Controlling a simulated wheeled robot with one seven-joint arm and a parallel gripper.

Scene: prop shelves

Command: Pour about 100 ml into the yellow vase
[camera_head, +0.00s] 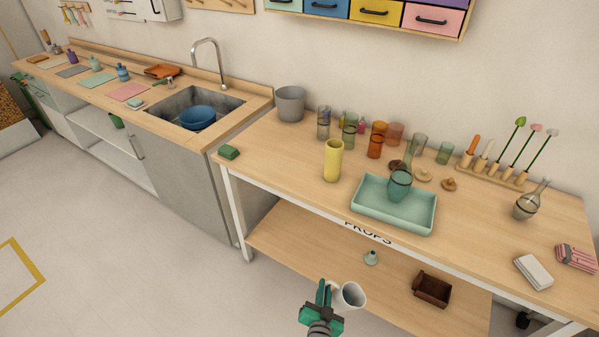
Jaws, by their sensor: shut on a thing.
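The yellow vase (333,160) stands upright on the props table (270,147), left of the teal tray. My gripper (329,289) is low in front of the table, shut on a white jug (349,295). The jug's open mouth shows toward the camera; I cannot tell what or how much is inside. My gripper and the jug are below the tabletop level in the picture, well apart from the vase.
A teal tray (368,212) holds a teal glass vessel (399,184) right of the vase. Several glass vessels, including an orange one (376,140), stand behind. A green sponge (228,152) lies at the left corner. The lower shelf holds a brown box (432,289).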

